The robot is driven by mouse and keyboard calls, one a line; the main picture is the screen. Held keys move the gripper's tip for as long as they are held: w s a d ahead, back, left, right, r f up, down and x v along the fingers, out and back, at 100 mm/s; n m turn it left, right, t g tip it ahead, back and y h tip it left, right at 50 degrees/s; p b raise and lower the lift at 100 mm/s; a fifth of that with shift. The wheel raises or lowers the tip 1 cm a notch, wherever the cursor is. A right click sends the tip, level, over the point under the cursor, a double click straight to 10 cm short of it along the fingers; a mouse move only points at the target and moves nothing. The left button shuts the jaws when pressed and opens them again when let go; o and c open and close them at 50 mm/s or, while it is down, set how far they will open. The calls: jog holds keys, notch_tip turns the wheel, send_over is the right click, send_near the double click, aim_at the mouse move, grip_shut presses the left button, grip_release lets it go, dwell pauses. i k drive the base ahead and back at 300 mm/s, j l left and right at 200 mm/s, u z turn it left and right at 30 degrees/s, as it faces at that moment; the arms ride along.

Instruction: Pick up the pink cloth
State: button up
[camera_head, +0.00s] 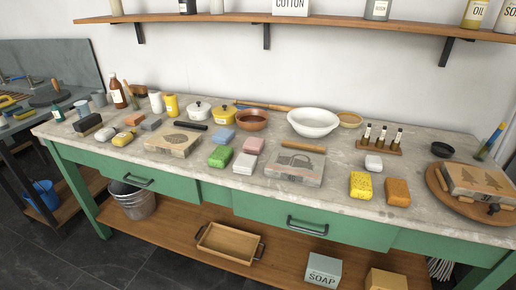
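The pink cloth (254,145) is a small folded block lying on the worktop near the middle of the green bench (330,192). It sits in a loose cluster with a blue cloth (222,136), a green cloth (220,157) and a white cloth (245,164). The white cloth is just in front of the pink one, and the green cloth is to its front left. Nothing lies on top of the pink cloth. My gripper is not in view.
Behind the pink cloth stand a brown bowl (252,119) and a white basin (313,122). A lithographic stone (295,168) with a wooden-handled tool lies to its right, another stone (174,143) to its left. A wooden shelf (320,22) hangs above.

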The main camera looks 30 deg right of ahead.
aim_at(254, 146)
jog(key=z, duration=1.15)
jog(key=i+j+z, duration=0.2)
jog(key=j, duration=0.95)
jog(key=j+z, duration=0.2)
jog(key=j, duration=0.9)
jog(key=k+j, duration=0.2)
jog(key=j, duration=0.2)
jog(key=i+l, duration=0.25)
jog(key=l, duration=0.15)
